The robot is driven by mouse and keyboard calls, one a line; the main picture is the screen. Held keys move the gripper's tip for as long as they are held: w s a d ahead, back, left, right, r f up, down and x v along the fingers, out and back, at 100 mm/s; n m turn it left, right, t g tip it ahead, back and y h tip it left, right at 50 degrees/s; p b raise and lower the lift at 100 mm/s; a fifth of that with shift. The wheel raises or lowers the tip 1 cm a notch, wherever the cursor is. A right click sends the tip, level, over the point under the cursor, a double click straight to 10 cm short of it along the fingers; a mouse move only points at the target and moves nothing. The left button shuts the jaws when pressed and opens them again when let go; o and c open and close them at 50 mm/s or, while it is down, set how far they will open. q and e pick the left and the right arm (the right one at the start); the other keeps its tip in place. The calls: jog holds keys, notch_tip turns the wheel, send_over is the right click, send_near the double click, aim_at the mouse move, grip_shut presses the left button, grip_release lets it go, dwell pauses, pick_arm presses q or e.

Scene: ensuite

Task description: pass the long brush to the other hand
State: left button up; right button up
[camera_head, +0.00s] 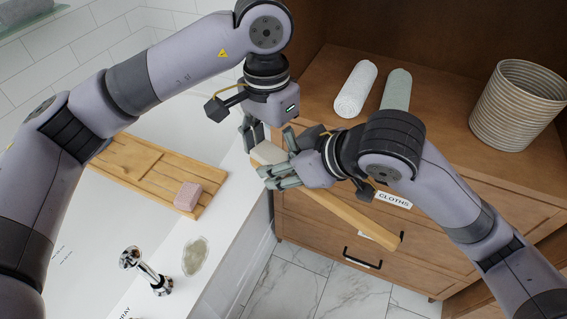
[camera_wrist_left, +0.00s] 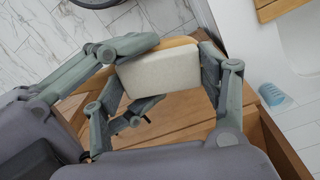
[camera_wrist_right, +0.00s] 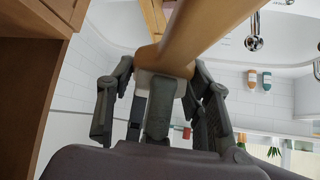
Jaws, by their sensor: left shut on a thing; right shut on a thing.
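The long brush (camera_head: 345,212) has a wooden handle and a pale head. Its handle slants down to the right in the head view, in front of the drawers. My left gripper (camera_head: 258,140) comes from above and is shut on the brush's head end; the pale head (camera_wrist_left: 160,78) shows between its fingers in the left wrist view. My right gripper (camera_head: 277,172) is shut on the brush close beside the left one, near the head. In the right wrist view the handle (camera_wrist_right: 205,35) runs up from between the fingers. The exact right finger contact is partly hidden.
A wooden cabinet (camera_head: 310,110) carries two rolled cloths, white (camera_head: 356,89) and green (camera_head: 397,90), and a striped basket (camera_head: 517,105). A wooden bath tray (camera_head: 130,165) with a pink block (camera_head: 187,196) spans the tub. A chrome tap (camera_head: 146,272) and soap dish (camera_head: 195,256) are at lower left.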

pick_arm(q)
jog(key=o, duration=1.3)
jog(key=shift+r, duration=0.1)
